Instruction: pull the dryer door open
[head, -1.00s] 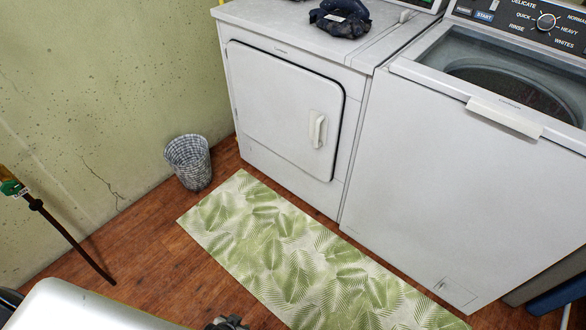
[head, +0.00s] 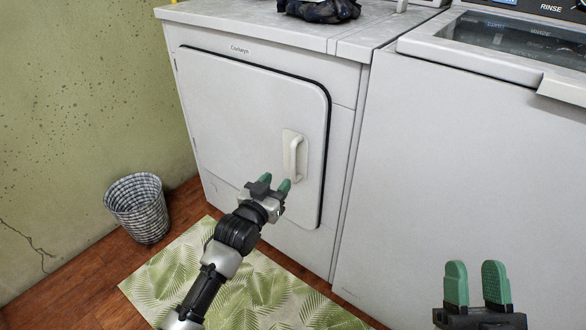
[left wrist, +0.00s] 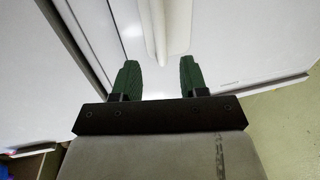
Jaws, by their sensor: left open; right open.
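The dryer door (head: 235,120) is white and shut, on the front of the white dryer (head: 345,120). Its pale vertical handle (head: 294,158) sits near the door's right edge. My left gripper (head: 274,183) is open, just below and left of the handle in the head view. In the left wrist view the handle (left wrist: 160,28) lies ahead of and between the two green fingers of my left gripper (left wrist: 160,80); I see no contact. My right gripper (head: 477,285) is open and empty at the lower right, in front of the washer.
The washer (head: 450,180) stands to the right of the dryer. A wicker basket (head: 140,208) is on the floor to the left. A leaf-patterned mat (head: 180,275) lies before the dryer. Dark cloth (head: 320,8) lies on the dryer top.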

